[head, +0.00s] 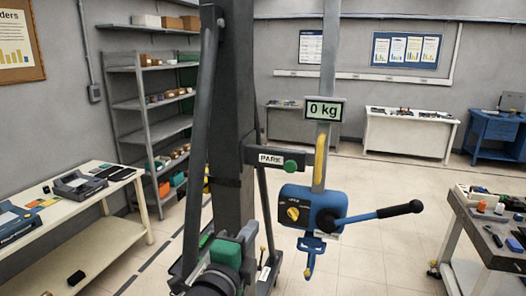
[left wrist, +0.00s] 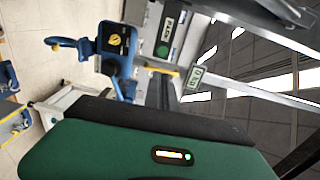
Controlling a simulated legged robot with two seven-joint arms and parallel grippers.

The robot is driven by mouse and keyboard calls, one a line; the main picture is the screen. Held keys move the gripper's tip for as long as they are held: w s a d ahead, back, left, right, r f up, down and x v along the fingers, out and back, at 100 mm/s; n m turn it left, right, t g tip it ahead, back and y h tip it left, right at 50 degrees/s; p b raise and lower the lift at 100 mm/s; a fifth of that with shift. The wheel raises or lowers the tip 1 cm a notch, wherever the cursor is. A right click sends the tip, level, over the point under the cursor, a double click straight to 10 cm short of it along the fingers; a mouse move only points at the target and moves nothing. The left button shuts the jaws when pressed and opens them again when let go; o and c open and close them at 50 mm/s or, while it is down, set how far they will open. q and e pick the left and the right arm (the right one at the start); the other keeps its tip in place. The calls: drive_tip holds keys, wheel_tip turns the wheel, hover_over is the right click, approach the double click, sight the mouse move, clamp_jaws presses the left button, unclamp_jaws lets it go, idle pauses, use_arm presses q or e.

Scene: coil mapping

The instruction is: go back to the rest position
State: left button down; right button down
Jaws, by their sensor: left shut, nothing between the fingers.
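My left gripper (head: 246,236) shows at the bottom middle of the head view, shut and empty, in front of the dark column (head: 232,120). Its green casing (left wrist: 150,150) fills the bottom of the left wrist view, with a small light strip. Beyond it hangs a blue lifting unit (head: 300,207) with a yellow knob, a lever with a black grip (head: 400,208) and a blue hook (head: 311,262). The hook carries nothing that I can see. The unit also shows in the left wrist view (left wrist: 113,42). My right gripper is not in view.
A display reading 0 kg (head: 324,110) and a PARK arm with a green knob (head: 272,157) are by the column. A white bench (head: 100,235) stands left, a shelf rack (head: 150,105) behind it. A grey workbench (head: 490,245) stands right. Floor between is clear.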

use_arm(q)
drive_tip(key=s+a+f+n+g+y, duration=0.25)
drive_tip(key=a+f+n+g, duration=0.2)
drive_tip(key=f, duration=0.65)
drive_tip(key=s+a+f+n+g+y, duration=0.25)
drive_tip(key=a+f+n, duration=0.3)
drive_tip(key=f, duration=0.55)
drive_tip(key=s+a+f+n+g, duration=0.3)
drive_tip(key=s+f+n, duration=0.2)
drive_tip(key=s+f, duration=0.2)
drive_tip(key=s+a+f+n+g+b, duration=0.1)
drive_tip(key=s+a+f+n+g, duration=0.2)
drive_tip(key=s+f+n, duration=0.3)
drive_tip(key=s+f+g, duration=0.1)
drive_tip(key=s, duration=0.2)
drive_tip(key=shift+y, duration=0.3)
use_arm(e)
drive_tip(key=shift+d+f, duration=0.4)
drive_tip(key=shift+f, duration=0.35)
use_arm(q)
drive_tip(key=shift+s+a+f, duration=0.1)
drive_tip(key=shift+f, duration=0.05)
